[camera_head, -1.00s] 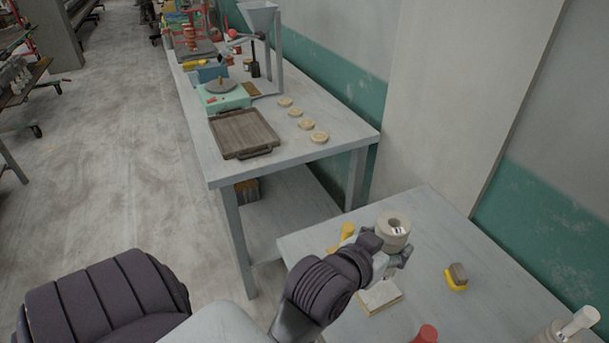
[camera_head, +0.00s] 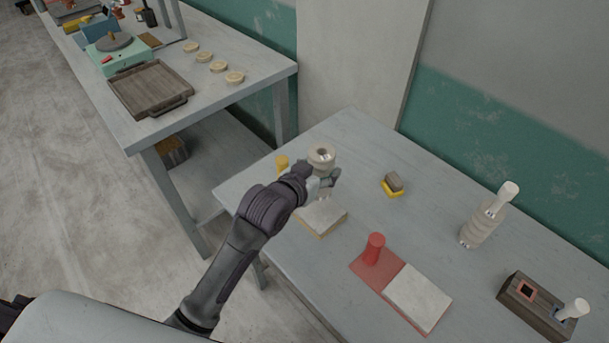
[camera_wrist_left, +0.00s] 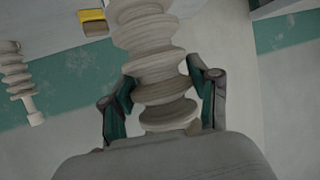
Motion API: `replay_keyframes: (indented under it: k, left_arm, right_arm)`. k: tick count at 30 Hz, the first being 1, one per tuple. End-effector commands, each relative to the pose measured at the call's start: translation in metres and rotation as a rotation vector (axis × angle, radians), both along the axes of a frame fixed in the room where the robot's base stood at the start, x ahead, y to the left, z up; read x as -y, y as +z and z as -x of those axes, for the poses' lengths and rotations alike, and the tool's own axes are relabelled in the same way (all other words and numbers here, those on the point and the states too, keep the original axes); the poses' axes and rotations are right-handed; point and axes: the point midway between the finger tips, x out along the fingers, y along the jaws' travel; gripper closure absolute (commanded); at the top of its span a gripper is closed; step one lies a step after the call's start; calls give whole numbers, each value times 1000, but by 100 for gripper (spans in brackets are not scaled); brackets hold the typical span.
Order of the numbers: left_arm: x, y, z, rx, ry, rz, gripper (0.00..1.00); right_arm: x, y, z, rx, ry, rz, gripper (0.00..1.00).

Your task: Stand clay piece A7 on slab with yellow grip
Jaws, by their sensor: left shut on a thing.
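My left gripper (camera_head: 325,180) is shut on a pale grey-beige ribbed clay piece (camera_head: 321,156) with a hole in its top. The piece is upright in the head view, and its ribs show between the two fingers in the left wrist view (camera_wrist_left: 155,60). No A7 mark is readable. The white slab (camera_head: 321,217) on a yellow base is just below the gripper, with its yellow grip (camera_head: 282,163) partly behind my arm. The piece is over the slab's far part; I cannot tell whether its foot touches. My right gripper is not in view.
A red board (camera_head: 366,267) with a red grip (camera_head: 375,246) and white slab (camera_head: 418,297) lies nearer. A brown block (camera_head: 394,181) on yellow, a ribbed piece (camera_head: 478,230) with a white end, and a wooden holder (camera_head: 530,310) stand rightward. Bare tabletop lies between.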

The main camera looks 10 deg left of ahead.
Motion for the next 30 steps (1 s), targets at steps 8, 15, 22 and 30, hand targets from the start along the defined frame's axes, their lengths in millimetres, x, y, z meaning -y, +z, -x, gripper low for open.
replay_keyframes:
  k: [8, 15, 22, 30]
  left_arm:
    - [-38, -23, -24, 5, 1, 0, 100]
    - [-42, -43, -26, 1, 1, 2, 100]
    - [-42, -67, -26, 4, -1, 3, 100]
    - [-42, -68, -26, 7, -1, 3, 100]
  right_arm:
    - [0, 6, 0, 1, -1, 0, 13]
    - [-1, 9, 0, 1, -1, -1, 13]
    - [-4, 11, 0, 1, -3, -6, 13]
    - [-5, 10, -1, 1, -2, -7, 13]
